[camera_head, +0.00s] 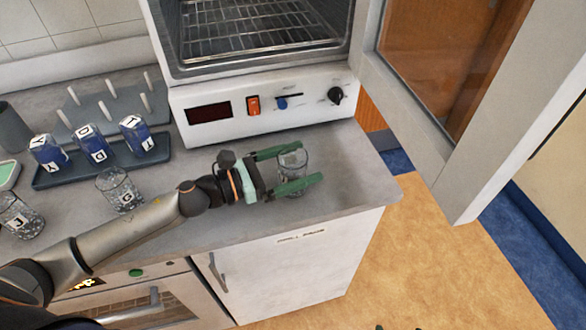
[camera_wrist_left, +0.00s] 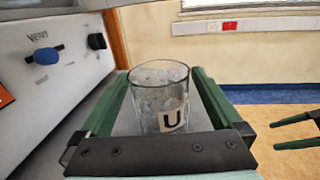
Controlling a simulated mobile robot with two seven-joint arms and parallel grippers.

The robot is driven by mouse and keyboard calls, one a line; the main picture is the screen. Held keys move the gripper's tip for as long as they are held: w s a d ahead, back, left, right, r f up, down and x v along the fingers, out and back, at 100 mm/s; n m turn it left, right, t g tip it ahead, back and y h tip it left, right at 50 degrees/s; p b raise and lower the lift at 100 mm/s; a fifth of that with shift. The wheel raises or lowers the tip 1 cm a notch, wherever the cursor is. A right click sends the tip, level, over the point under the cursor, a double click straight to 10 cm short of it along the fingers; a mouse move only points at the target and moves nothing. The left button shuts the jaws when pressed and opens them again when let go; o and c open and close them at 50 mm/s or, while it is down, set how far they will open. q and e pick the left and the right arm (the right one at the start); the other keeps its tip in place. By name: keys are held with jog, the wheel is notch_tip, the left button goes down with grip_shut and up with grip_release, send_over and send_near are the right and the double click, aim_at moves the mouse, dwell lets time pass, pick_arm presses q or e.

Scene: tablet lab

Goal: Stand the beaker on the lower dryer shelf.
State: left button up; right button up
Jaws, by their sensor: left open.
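A clear glass beaker (camera_head: 292,166) stands on the grey counter in front of the dryer, near the counter's right end. It also shows in the left wrist view (camera_wrist_left: 158,92), upright, with a label "U". My left gripper (camera_head: 292,169) is open, with its green fingers on either side of the beaker; I cannot tell if they touch it. The dryer (camera_head: 290,108) has its chamber open, and a wire shelf (camera_head: 250,40) shows inside. Any other shelf is outside the view. My right gripper (camera_wrist_left: 298,130) shows at the right of the left wrist view, fingers apart and empty.
The open dryer door (camera_head: 440,140) juts out at the right. Beakers "G" (camera_head: 122,196) and "J" (camera_head: 22,220) stand at the left. A blue rack (camera_head: 65,177) holds lettered bottles, with a peg rack (camera_head: 85,112) behind. Counter around beaker "U" is clear.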

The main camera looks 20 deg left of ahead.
pick_arm(q)
jog(key=shift+w+d, duration=0.45)
jog(key=shift+d, duration=0.1)
jog(key=c, duration=1.4)
